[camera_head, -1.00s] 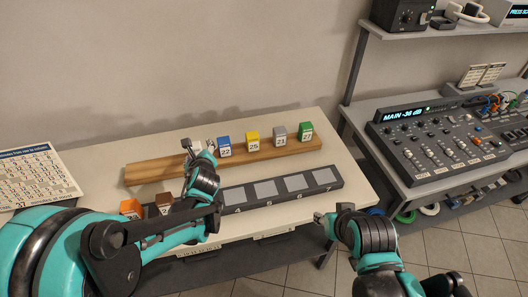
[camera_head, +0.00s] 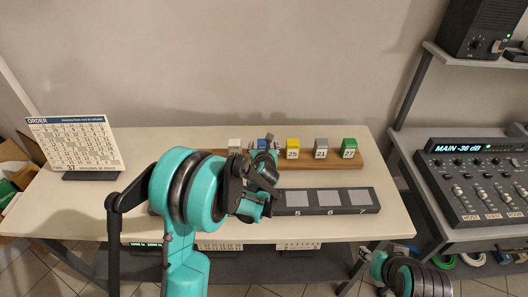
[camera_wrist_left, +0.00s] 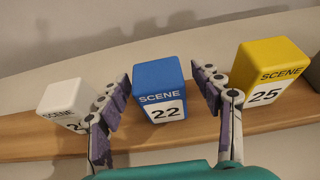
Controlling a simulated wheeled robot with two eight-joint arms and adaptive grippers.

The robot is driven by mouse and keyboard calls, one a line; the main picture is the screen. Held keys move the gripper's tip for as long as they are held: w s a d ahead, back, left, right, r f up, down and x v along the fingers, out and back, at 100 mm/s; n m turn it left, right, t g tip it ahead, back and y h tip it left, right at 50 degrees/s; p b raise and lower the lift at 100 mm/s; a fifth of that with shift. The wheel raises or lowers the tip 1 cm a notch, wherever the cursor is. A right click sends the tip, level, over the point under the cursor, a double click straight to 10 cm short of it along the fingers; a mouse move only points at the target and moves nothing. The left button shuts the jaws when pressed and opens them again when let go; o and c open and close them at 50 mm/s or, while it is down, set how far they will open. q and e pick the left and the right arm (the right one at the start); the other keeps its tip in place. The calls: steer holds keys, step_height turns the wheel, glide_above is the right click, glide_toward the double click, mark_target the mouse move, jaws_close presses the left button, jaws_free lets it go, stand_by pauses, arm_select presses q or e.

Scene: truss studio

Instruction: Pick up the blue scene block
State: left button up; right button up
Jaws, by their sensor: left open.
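The blue scene block (camera_wrist_left: 157,75), marked 22, stands upright on the wooden shelf strip (camera_wrist_left: 190,133). My left gripper (camera_wrist_left: 161,82) is open, with one finger on each side of the block and visible space between them. In the head view the left gripper (camera_head: 264,146) is at the blue block (camera_head: 262,142) and partly hides it. A white scene block (camera_wrist_left: 67,102) stands just left of the left finger. A yellow scene block (camera_wrist_left: 273,78), marked 25, stands just right of the right finger. My right gripper (camera_head: 364,253) is low at the right, too small to tell its state.
A grey block (camera_head: 321,149) and a green block (camera_head: 348,148) stand farther right on the shelf strip. In front lies a dark slotted tray (camera_head: 368,209) with numbered pads. An order calendar (camera_head: 75,143) stands at the table's left. A mixer desk (camera_head: 475,190) is at the right.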

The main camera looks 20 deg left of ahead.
arm_select(q)
steer(key=shift+s+r, duration=0.1)
steer(key=c, duration=1.3)
steer(key=shift+c, duration=0.2)
